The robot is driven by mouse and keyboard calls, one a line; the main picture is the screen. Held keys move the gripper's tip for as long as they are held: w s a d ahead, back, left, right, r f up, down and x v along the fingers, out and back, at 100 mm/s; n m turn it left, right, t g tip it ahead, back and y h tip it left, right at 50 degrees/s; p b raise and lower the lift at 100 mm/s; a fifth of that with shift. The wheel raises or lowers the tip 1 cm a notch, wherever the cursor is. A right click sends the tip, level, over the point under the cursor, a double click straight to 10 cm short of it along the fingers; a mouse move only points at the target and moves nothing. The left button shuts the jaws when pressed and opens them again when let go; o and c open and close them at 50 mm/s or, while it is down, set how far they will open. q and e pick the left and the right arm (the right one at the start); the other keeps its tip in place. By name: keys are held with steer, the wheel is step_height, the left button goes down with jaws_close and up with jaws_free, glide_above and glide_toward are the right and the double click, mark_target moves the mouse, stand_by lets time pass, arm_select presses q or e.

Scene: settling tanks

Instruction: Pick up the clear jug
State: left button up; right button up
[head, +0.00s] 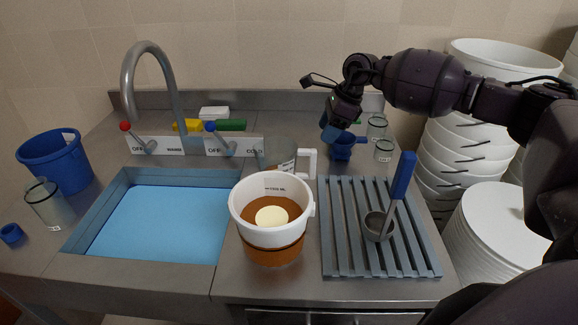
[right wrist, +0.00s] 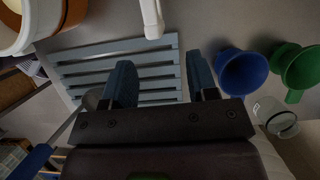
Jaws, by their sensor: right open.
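The clear jug (head: 276,155) stands at the back of the steel counter, behind the white pail, which hides its lower part. Its white handle (head: 306,162) points right. In the right wrist view, only a white piece that looks like this handle (right wrist: 151,18) shows at the top edge. My right gripper (head: 332,130) is above the counter, to the right of the jug and apart from it. Its two fingers (right wrist: 163,80) are spread with nothing between them. My left gripper is in neither view.
A white pail (head: 238,200) with brown contents stands in front of the jug. A slatted rack (head: 340,235) holds a blue-handled ladle (head: 402,178). Stacked white buckets (head: 455,150) stand right; the blue-filled sink (head: 160,220) is left.

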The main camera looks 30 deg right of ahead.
mark_target(310, 160)
steer(key=shift+s+p+x, duration=0.15)
steer(key=shift+p+x, duration=0.1)
steer(key=shift+x, duration=2.35)
steer(key=shift+s+p+x, duration=0.15)
steer(key=shift+p+x, duration=0.1)
steer(key=shift+x, duration=2.35)
steer(key=shift+a, duration=0.2)
jaws_close()
